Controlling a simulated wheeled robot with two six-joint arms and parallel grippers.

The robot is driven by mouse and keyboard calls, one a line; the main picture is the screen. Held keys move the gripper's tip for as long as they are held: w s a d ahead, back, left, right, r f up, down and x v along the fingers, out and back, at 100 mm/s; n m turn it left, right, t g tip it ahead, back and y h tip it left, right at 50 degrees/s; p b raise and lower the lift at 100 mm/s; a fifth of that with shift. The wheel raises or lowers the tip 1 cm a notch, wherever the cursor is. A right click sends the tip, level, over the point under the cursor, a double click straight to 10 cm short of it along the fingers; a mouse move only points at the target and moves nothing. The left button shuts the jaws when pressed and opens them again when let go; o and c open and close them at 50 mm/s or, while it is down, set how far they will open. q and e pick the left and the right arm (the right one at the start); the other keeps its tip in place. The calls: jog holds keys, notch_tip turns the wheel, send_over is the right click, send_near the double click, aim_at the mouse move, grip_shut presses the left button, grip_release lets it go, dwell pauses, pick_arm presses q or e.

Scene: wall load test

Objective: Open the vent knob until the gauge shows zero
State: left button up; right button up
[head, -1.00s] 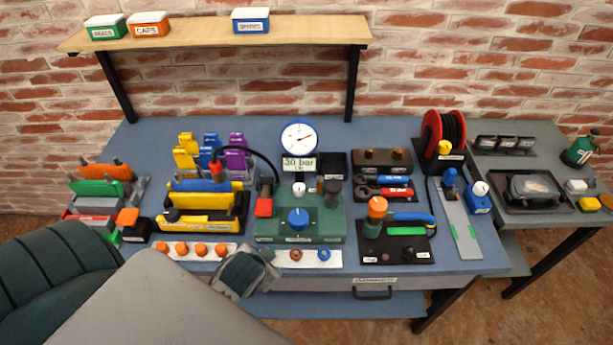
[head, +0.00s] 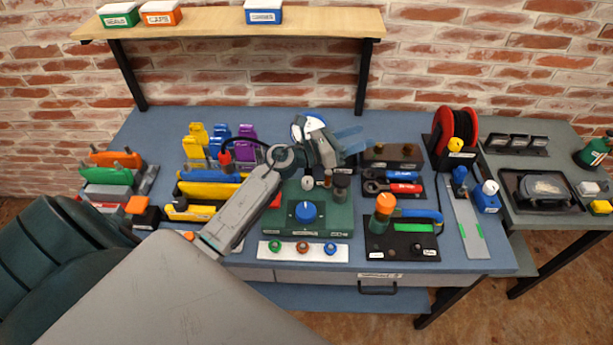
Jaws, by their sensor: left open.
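The green pump block (head: 270,222) stands mid-bench with a large blue knob (head: 306,211) on its front. A small white knob (head: 307,184) and a dark knob (head: 340,185) stand behind the blue one. The labels are too small to read, so I cannot tell which is the vent knob. The round gauge (head: 297,128) behind the block is mostly hidden by my arm, and its needle cannot be read. My left gripper (head: 363,138) is open and empty, above the back of the block, its fingers pointing right. My right gripper is not in view.
A black board with an orange-topped tool (head: 384,206) stands right of the block. A tool tray (head: 374,187) and a red hose reel (head: 441,125) are behind it. A strip of coloured caps (head: 262,249) lies in front. A shelf (head: 205,31) overhangs the back.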

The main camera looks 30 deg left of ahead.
pick_arm(q)
notch_tip(320, 180, down, 4)
jog(key=w+m+g, duration=0.2)
jog(key=m+g, duration=0.4)
jog(key=m, duration=0.1)
jog(key=m+g+y+b, duration=0.1)
jog(key=m+g+y, duration=0.7)
jog(key=m+g, duration=0.15)
send_near(307, 179)
jog(key=shift+n+g, duration=0.45)
jog(key=b+x, duration=0.4)
jog(key=x, duration=0.1)
jog(key=b+x, duration=0.2)
jog(key=x, duration=0.1)
jog(key=shift+w+f, duration=0.2)
jog(key=shift+w, duration=0.15)
jog(key=shift+d+f+b, duration=0.2)
jog(key=shift+f+b, duration=0.1)
jog(key=shift+f, duration=0.1)
jog(key=shift+c, duration=0.4)
jog(key=c, duration=0.9)
